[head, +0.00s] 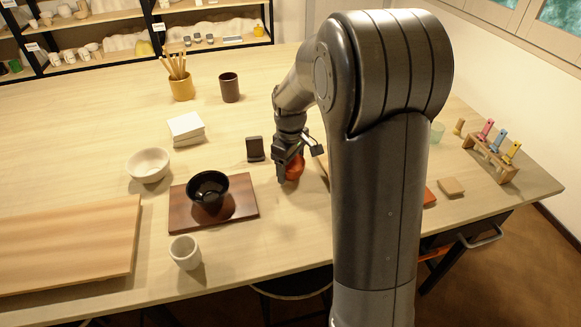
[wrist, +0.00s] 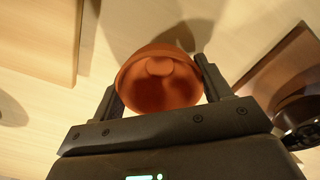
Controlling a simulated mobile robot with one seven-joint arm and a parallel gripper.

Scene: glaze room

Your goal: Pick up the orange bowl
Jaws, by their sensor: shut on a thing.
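The orange bowl (head: 294,168) is at my gripper (head: 288,172) in the head view, right of the middle of the table and partly hidden by the fingers. In the wrist view the bowl (wrist: 160,80) sits between the two fingers of my gripper (wrist: 158,85), one finger at each side. The gripper is shut on it. The bowl looks tilted toward the wrist camera. I cannot tell whether it touches the table.
A black bowl (head: 208,188) stands on a brown board (head: 247,212) to the left. Nearby are a white bowl (head: 149,165), a white cup (head: 185,252), a small dark block (head: 255,149) and white tiles (head: 186,127). A tool rack (head: 490,160) stands far right. My arm hides part of the table.

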